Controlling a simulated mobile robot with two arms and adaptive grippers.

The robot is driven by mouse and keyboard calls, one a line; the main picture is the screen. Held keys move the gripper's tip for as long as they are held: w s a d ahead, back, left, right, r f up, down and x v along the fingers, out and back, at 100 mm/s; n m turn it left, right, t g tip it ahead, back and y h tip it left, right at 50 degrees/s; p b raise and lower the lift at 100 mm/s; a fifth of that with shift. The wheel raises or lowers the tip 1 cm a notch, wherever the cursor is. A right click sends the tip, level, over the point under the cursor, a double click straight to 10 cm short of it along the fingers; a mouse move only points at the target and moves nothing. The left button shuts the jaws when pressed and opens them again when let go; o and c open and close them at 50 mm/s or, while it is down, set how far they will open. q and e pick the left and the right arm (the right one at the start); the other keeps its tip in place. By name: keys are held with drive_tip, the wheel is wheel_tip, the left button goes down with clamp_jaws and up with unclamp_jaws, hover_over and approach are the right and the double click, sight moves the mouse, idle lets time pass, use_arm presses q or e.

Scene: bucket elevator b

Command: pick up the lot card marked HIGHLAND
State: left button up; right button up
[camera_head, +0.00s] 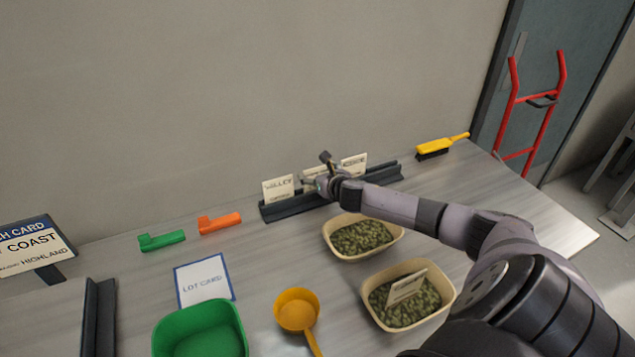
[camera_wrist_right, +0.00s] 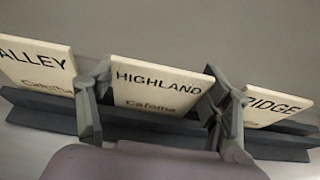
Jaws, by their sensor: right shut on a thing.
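The lot card marked HIGHLAND (camera_wrist_right: 158,86) stands in the middle of a dark slotted rack (camera_wrist_right: 40,112), seen in the right wrist view. My right gripper (camera_wrist_right: 155,98) is shut on it, with one finger at each side edge. The card's lower edge is hidden by the rack and gripper. In the head view my right gripper (camera_head: 322,181) covers most of this card at the rack (camera_head: 285,209). The card ending in ALLEY (camera_wrist_right: 38,68) stands to its left and the card ending in IDGE (camera_wrist_right: 268,105) to its right. My left gripper is not in view.
Two tubs of green pellets (camera_head: 334,250) (camera_head: 375,318) stand below my right arm, the nearer holding a card. A yellow scoop (camera_head: 297,310), green bin (camera_head: 170,335), LOT CARD mat (camera_head: 204,296), green and orange tools (camera_head: 162,240) (camera_head: 220,223) and yellow brush (camera_head: 440,147) lie around.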

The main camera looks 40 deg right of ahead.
drive_tip(key=shift+c, duration=0.8)
drive_tip(key=shift+r, duration=0.1)
